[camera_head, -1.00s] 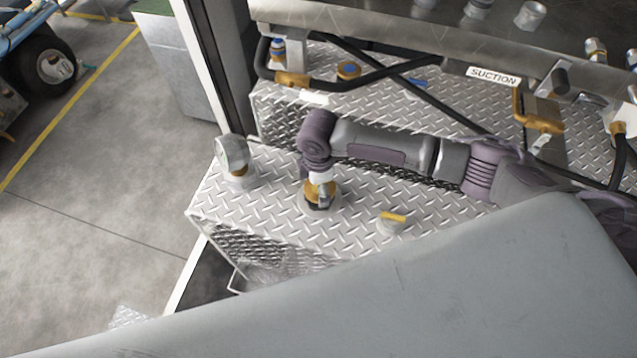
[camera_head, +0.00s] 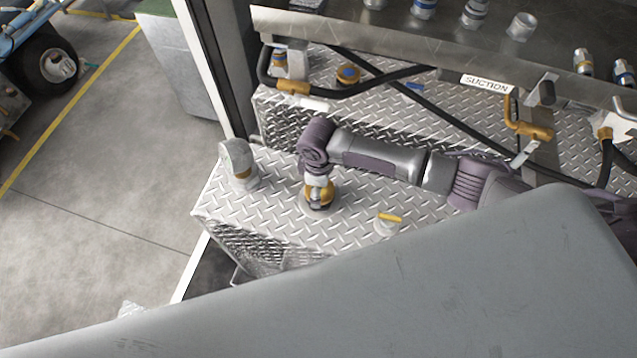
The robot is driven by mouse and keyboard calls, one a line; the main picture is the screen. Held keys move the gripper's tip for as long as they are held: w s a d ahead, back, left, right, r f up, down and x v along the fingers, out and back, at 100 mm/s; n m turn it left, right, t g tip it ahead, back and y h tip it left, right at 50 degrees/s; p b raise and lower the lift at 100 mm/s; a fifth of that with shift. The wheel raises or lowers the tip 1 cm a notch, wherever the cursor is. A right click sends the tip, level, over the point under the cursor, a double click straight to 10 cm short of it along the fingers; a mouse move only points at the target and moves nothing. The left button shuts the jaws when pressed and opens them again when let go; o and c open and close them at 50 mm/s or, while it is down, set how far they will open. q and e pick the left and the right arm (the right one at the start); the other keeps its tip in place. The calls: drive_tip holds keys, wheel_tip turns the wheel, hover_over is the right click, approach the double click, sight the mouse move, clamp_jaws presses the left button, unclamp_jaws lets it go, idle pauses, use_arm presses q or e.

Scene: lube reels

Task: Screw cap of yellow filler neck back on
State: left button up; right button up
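My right gripper (camera_head: 318,190) points down onto a yellow-orange fitting (camera_head: 326,196) with a dark base on the diamond-plate tank top. This looks like the yellow filler neck with its cap. The fingers are small and overlap the fitting, so I cannot tell whether they grip it or how the cap sits. A short pale fitting with a yellow bar on top (camera_head: 388,220) stands to the right on the same plate. My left gripper is not in view.
A grey capped fitting (camera_head: 239,165) stands at the plate's left end. Behind are black hoses (camera_head: 385,82), orange handles and a metal shelf with a SUCTION label (camera_head: 487,84). A large grey surface hides the lower foreground. Open floor (camera_head: 90,200) lies left.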

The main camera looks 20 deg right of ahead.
drive_tip(key=shift+m, duration=0.6)
drive_tip(key=m, duration=0.4)
drive_tip(key=shift+w, duration=0.1)
drive_tip(key=shift+m, duration=0.9)
drive_tip(key=m, duration=0.3)
drive_tip(key=shift+d, duration=0.1)
drive_tip(key=m, duration=0.4)
drive_tip(key=shift+d+m, duration=0.1)
drive_tip(key=shift+m, duration=0.6)
